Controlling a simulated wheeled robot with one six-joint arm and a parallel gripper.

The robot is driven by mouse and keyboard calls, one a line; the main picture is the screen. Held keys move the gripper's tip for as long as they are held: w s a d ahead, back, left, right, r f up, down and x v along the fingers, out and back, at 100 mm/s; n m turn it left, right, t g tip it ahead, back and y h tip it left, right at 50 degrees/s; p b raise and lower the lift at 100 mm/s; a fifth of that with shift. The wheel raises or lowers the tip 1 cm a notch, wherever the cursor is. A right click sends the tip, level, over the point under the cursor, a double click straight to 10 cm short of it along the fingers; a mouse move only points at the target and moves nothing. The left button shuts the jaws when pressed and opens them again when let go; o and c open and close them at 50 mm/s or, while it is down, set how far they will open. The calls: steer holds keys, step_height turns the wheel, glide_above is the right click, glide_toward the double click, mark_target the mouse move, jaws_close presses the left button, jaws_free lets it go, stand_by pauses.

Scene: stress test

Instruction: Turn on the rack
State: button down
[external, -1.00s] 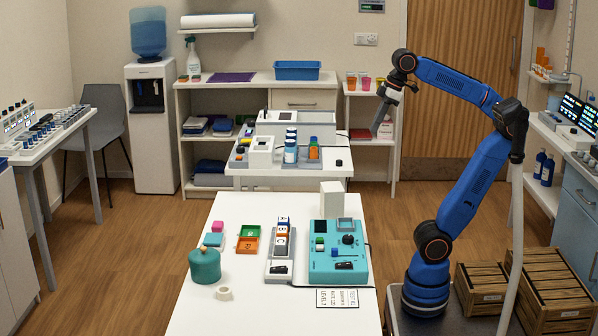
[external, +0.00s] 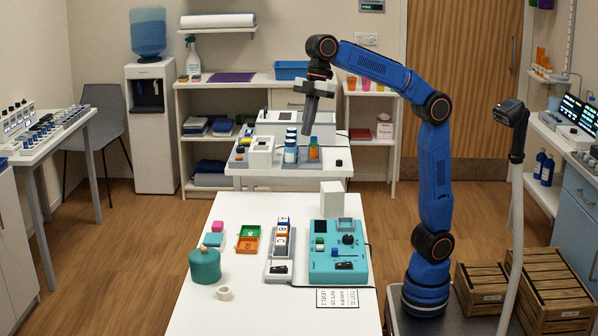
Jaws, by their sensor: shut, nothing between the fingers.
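A narrow grey rack (external: 266,262) lies on the front white table and holds a column of lettered blocks (external: 281,240). A black switch (external: 279,269) sits on its white front end; its on or off position is too small to tell. Beside it on the right is a teal control box (external: 318,262) with a black knob (external: 348,240), small buttons and its own black switch (external: 344,266). My gripper (external: 307,130) is shut and empty. It points down in front of the back table's white equipment, well behind the grey rack and apart from it.
The back table (external: 240,172) carries bottles (external: 290,154) and white boxes near my gripper. A white block (external: 331,195) stands behind the teal box. A teal pot (external: 204,265), tape roll (external: 224,293) and coloured trays (external: 247,244) lie left of the rack.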

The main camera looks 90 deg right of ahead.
steer(key=w+a+f+n+g, duration=0.1)
steer(key=w+a+f+n, duration=0.15)
steer(key=a, duration=0.55)
steer(key=w+a+f+n, duration=0.15)
steer(key=w+a, duration=0.25)
steer(key=a, duration=0.4)
steer(key=n+g, duration=0.2)
steer(key=n, duration=0.1)
glide_above(283, 268)
steer(key=d, duration=0.1)
steer(key=shift+y, duration=0.3)
steer(key=f, duration=2.2)
steer(key=shift+w+f, duration=0.2)
steer(key=shift+s+f, duration=0.1)
steer(key=shift+f, duration=0.7)
